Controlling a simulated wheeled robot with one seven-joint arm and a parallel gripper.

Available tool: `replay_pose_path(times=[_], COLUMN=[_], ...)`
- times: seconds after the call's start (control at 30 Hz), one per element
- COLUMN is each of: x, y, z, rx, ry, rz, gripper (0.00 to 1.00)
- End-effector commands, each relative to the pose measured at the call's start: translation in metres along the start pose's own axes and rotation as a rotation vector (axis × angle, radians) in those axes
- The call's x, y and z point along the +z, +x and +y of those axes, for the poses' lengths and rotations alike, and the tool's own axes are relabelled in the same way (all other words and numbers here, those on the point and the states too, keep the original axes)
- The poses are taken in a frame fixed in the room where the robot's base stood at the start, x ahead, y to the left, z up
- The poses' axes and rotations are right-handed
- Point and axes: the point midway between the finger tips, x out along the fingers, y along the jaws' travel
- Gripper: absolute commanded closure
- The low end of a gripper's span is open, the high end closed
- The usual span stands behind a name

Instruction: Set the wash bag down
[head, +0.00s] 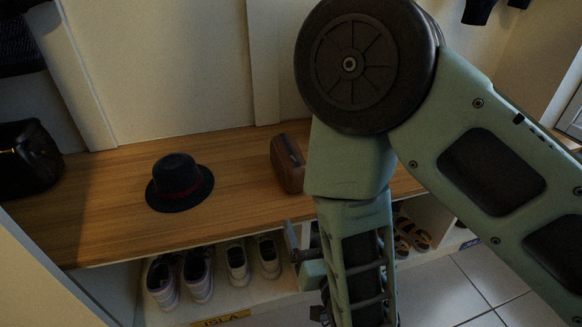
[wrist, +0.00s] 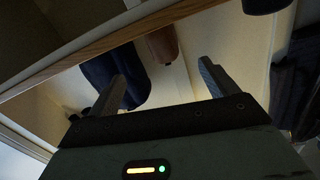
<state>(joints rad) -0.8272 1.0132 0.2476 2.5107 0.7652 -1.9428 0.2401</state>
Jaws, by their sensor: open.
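A brown bag with a dark strip along its top, which looks like the wash bag (head: 288,163), stands on the wooden bench (head: 105,207) in the head view, right of the dark hat. It is beside my arm and apart from the hat. My gripper (wrist: 162,72) is open in the wrist view, with nothing between its two fingers. In the head view my gripper (head: 304,247) is partly hidden by my own arm, low at the bench's front edge. A brown shape (wrist: 162,44) lies beyond the fingers in the wrist view; I cannot tell whether it is the bag.
A dark hat (head: 180,183) with a red band sits mid-bench. A black bag (head: 28,158) stands at the far left. Pale shoes (head: 238,262) and brown sandals (head: 412,232) fill cubbies below. A dark blue shape (wrist: 113,72) is near the left finger.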

Motion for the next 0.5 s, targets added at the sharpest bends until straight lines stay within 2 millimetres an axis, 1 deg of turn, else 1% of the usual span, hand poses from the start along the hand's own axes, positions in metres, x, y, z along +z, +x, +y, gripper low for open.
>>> replay_pose_path(times=[0.07,0.17,0.27,0.5], x=[0.001,-0.001,-0.001,-0.003], y=[-0.002,0.004,0.021,0.072], z=[0.0,0.001,0.001,0.001], rx=[-0.004,-0.004,-0.003,-0.004], ry=[-0.01,-0.012,-0.01,-0.009], rz=[0.027,0.044,0.046,0.046], gripper=[0.15,0.15,0.15,0.15])
